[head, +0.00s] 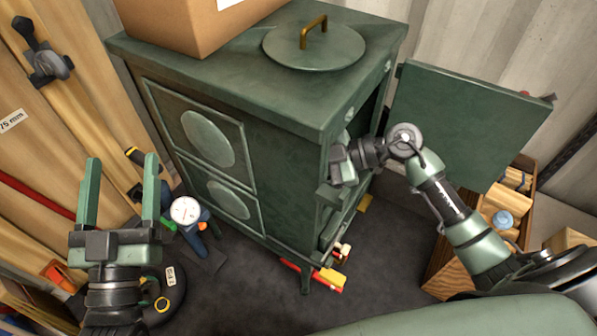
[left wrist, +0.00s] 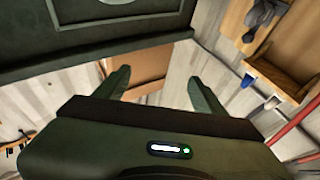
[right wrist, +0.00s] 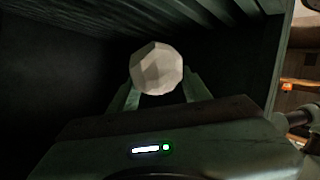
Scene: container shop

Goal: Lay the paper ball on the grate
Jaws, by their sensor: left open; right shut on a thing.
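The paper ball (right wrist: 157,68) is pale and faceted. In the right wrist view it sits between the fingertips of my right gripper (right wrist: 160,88), which is shut on it. In the head view my right gripper (head: 343,168) is at the open front of the green stove (head: 275,150); its fingertips and the ball are hidden there. Slatted bars (right wrist: 225,14) show at the upper right of the right wrist view, apart from the ball; I cannot tell for sure that they are the grate. My left gripper (head: 121,165) is open and empty, left of the stove.
The stove door (head: 468,120) stands open at the right. A cardboard box (head: 195,25) and a round lid (head: 315,48) are on top of the stove. A wooden crate (head: 440,262) with logs is at the lower right. Tools and a gauge (head: 186,210) are at the left.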

